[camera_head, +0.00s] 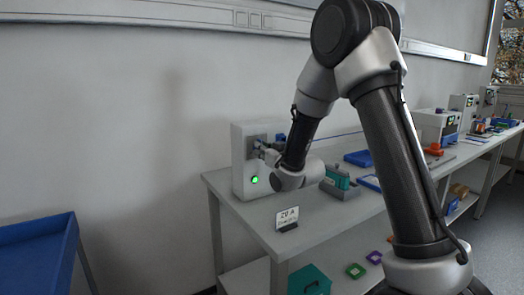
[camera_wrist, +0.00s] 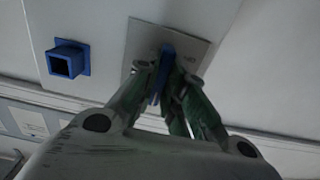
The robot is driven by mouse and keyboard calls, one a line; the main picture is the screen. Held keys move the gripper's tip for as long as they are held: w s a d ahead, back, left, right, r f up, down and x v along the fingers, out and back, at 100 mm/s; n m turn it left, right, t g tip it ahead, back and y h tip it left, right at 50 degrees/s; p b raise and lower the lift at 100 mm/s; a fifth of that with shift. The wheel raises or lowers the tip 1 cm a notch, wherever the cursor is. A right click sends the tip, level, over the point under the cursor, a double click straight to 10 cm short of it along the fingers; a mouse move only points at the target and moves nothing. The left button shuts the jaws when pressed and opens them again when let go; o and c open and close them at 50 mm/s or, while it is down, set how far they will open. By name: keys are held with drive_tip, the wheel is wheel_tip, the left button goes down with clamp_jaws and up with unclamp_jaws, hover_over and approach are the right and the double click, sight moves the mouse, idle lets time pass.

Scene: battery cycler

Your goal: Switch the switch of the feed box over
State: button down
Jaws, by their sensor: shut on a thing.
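The feed box (camera_head: 240,176) is a pale grey box at the left end of the bench. A green light (camera_head: 254,180) glows low on its front. My gripper (camera_head: 264,150) is at the upper part of the box front, by a grey plate (camera_head: 256,139). In the wrist view, my gripper (camera_wrist: 168,84) is shut on the blue switch handle (camera_wrist: 167,50), which stands out from the grey plate (camera_wrist: 137,43). The fingers hide much of the handle, so I cannot tell its exact position. A square blue socket (camera_wrist: 66,61) sits beside the plate.
A "20 A" sign (camera_head: 287,216) stands near the bench's front edge. A grey holder with teal parts (camera_head: 340,182) stands right of the box. Blue trays (camera_head: 358,158) and instruments (camera_head: 437,125) lie farther along the bench.

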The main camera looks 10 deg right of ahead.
drive_tip(key=shift+f, duration=0.1)
drive_tip(key=c, duration=1.5)
unclamp_jaws()
drive_tip(key=shift+s, duration=0.1)
drive_tip(key=v, duration=0.7)
drive_tip(key=shift+s, duration=0.15)
